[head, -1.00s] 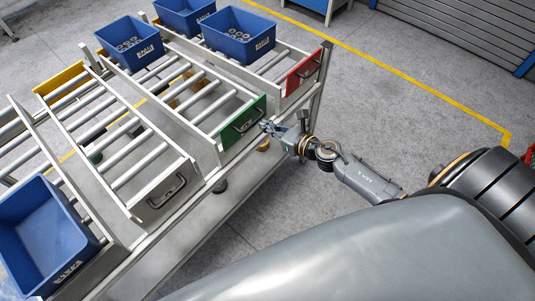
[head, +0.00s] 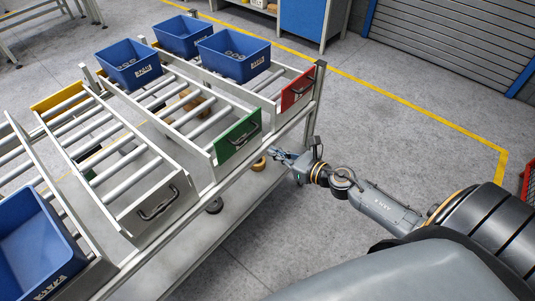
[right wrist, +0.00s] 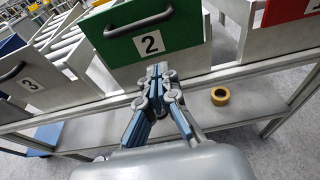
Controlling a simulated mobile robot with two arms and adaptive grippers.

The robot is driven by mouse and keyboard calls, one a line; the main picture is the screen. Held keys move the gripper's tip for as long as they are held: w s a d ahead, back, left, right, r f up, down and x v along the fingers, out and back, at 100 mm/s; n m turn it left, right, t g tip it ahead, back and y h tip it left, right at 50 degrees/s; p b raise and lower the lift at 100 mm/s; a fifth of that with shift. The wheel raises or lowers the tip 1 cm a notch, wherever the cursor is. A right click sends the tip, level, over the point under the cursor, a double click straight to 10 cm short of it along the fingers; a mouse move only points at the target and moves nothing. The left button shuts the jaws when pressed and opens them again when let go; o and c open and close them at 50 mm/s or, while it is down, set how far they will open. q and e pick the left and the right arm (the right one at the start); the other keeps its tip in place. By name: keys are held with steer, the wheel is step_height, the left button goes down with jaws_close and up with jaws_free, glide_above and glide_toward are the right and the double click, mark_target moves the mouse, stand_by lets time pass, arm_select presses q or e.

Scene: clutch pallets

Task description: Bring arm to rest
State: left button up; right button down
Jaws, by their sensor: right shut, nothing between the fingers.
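My right gripper (head: 280,155) is at the end of the right arm, which comes in from the right in the head view. It is shut and empty, in front of the rack beside the green-fronted lane (head: 238,137). In the right wrist view the closed fingers (right wrist: 158,72) point at the lower part of the green panel (right wrist: 150,38) marked 2. Whether the tips touch the panel cannot be told there; in the head view they look apart from it. My left gripper is not in view.
The roller rack (head: 205,195) has several lanes, including a red-fronted one (head: 298,87). Blue bins (head: 234,55) stand on the far lanes and one blue bin (head: 35,250) at near left. A yellow roll (right wrist: 220,95) lies on the lower shelf.

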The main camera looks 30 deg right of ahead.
steer(key=b+v, duration=0.1)
steer(key=v, duration=0.5)
steer(key=s+d+f+m+g+h, duration=0.1)
steer(key=s+d+f+m+h, duration=0.15)
steer(key=f+m, duration=0.55)
steer(key=s+d+f+m+g+h, duration=0.15)
steer(key=s+f+m, duration=0.3)
steer(key=f, duration=0.55)
steer(key=s+d+f+m+g+h, duration=0.2)
steer(key=s+d+f+m, duration=0.1)
steer(key=f+m, duration=0.55)
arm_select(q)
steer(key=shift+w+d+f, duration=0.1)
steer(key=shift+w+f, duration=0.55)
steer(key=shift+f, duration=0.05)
arm_select(e)
steer(key=s+a+f+m+g, duration=0.3)
steer(key=s+a+f+m, duration=0.2)
steer(key=s, duration=0.4)
steer(key=s+a+f+m+g, duration=0.2)
steer(key=s+a+f+m, duration=0.3)
steer(key=s+f, duration=0.3)
steer(key=s+a+f+m+g, duration=0.3)
steer(key=s+a+f+m, duration=0.2)
steer(key=s, duration=0.5)
step_height(320, 180, down, 2)
steer(key=shift+f+m+g+y, duration=0.1)
steer(key=shift+m+g+y, duration=0.3)
steer(key=shift+m, duration=0.3)
steer(key=shift+s, duration=0.1)
